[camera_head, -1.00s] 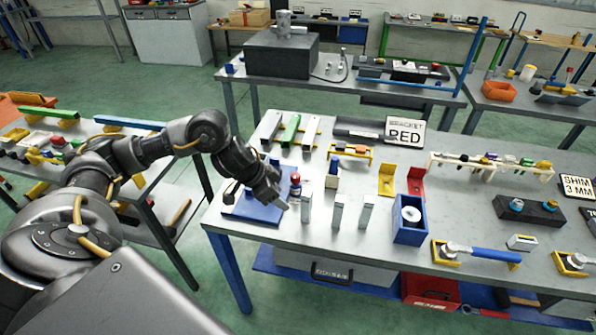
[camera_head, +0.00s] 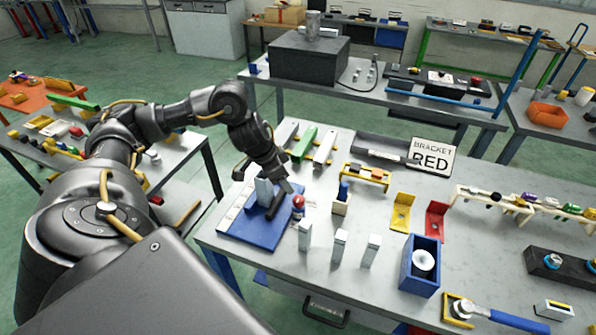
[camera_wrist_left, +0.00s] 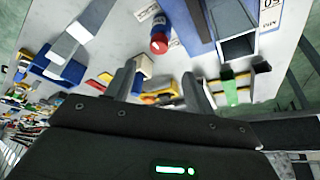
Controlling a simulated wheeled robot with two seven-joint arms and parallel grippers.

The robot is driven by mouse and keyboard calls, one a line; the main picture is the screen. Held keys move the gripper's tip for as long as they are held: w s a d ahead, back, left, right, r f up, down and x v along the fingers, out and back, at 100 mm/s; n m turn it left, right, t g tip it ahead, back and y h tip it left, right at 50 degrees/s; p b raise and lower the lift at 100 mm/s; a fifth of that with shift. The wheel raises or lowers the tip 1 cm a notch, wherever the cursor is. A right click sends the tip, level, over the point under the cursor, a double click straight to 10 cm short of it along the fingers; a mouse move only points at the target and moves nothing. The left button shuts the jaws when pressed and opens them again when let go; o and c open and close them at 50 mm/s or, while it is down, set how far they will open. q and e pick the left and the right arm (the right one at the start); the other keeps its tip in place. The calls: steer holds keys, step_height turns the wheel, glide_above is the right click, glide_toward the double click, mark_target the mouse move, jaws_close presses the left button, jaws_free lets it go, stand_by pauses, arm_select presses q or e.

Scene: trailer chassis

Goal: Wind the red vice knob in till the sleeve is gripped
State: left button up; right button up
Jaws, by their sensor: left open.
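The red vice knob (camera_head: 298,203) stands at the right edge of the blue vice base (camera_head: 254,232), near the bench's left end. A grey upright sleeve (camera_head: 264,192) stands on the base, left of the knob. My left gripper (camera_head: 279,197) is just behind and left of the knob, partly hiding the vice. In the left wrist view the two fingers (camera_wrist_left: 160,85) are apart with nothing held between them. The red knob (camera_wrist_left: 159,44) lies beyond them, and the hollow square sleeve (camera_wrist_left: 238,45) is to its right. My right gripper is not in view.
Several grey upright blocks (camera_head: 339,246) stand right of the knob. A blue box (camera_head: 420,268) with a white roll is farther right. A wooden block with a blue top (camera_head: 341,200) and a yellow rack (camera_head: 366,176) stand behind. Green and grey bars (camera_head: 304,143) lie behind the vice.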

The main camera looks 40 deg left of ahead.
mark_target(298, 199)
arm_select(q)
steer(key=p+x, duration=0.1)
steer(key=x, duration=0.8)
steer(key=shift+d+r, duration=0.1)
steer(key=shift+d, duration=0.05)
steer(key=shift+w+d+f, duration=0.1)
steer(key=shift+w+f, duration=0.15)
steer(key=shift+f, duration=0.4)
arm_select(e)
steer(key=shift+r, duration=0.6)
arm_select(q)
steer(key=shift+c, duration=0.3)
steer(key=c, duration=0.9)
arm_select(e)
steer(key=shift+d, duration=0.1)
